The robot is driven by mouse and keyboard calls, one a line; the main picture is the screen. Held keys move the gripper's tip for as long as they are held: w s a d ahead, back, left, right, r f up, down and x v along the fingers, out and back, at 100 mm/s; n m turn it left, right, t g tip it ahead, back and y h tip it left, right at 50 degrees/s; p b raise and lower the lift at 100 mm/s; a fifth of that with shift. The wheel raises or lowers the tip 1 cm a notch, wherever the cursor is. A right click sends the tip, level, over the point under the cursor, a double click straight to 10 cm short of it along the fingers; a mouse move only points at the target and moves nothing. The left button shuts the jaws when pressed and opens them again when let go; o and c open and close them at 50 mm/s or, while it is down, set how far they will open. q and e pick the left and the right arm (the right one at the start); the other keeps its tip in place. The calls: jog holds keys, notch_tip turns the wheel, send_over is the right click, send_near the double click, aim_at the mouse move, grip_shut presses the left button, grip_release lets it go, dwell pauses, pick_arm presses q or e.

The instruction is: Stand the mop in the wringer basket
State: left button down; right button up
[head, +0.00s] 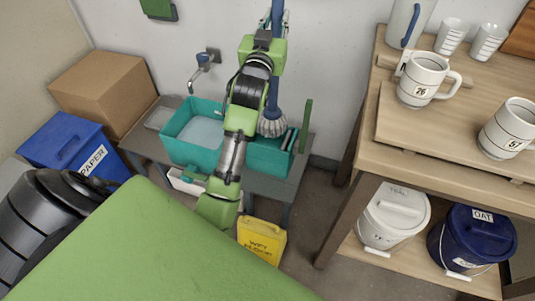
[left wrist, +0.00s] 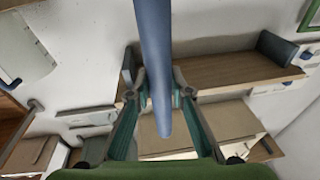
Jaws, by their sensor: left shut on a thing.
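The mop has a blue handle and a grey-white strand head (head: 271,124). It hangs roughly upright in the head view, its head over the back left part of the teal wringer basket (head: 268,158). I cannot tell whether the strands touch the basket. The basket joins the right side of a teal bucket (head: 178,150) and has a green lever (head: 306,125). My left gripper (head: 270,22) is shut on the mop's handle, high above the head. In the left wrist view the blue handle (left wrist: 153,40) passes between its fingers. My right gripper is not in view.
The bucket stands on a grey bench by the wall, below a tap (head: 203,62). A cardboard box (head: 100,88) and blue paper bin (head: 62,140) stand left. A yellow container (head: 262,240) is on the floor. A wooden table (head: 440,130) with mugs stands right.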

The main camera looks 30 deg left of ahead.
pick_arm(q)
jog(key=w+a+y+b, duration=0.1)
jog(key=w+a+b, duration=0.2)
jog(key=a, duration=0.1)
notch_tip(320, 180, down, 18)
jog(key=n+b, duration=0.1)
jog(key=b, duration=0.3)
jog(key=shift+a+b, duration=0.3)
jog(key=shift+a, duration=0.05)
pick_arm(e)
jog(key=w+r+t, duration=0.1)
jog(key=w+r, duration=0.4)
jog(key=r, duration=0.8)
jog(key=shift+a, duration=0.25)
pick_arm(q)
jog(key=shift+s, duration=0.1)
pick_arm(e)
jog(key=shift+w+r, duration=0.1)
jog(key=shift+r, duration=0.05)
pick_arm(q)
jog(key=c, duration=2.2)
grip_release()
jog(key=shift+f, duration=0.2)
jog(key=o, duration=0.4)
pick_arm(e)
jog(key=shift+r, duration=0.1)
pick_arm(q)
jog(key=shift+r, duration=0.15)
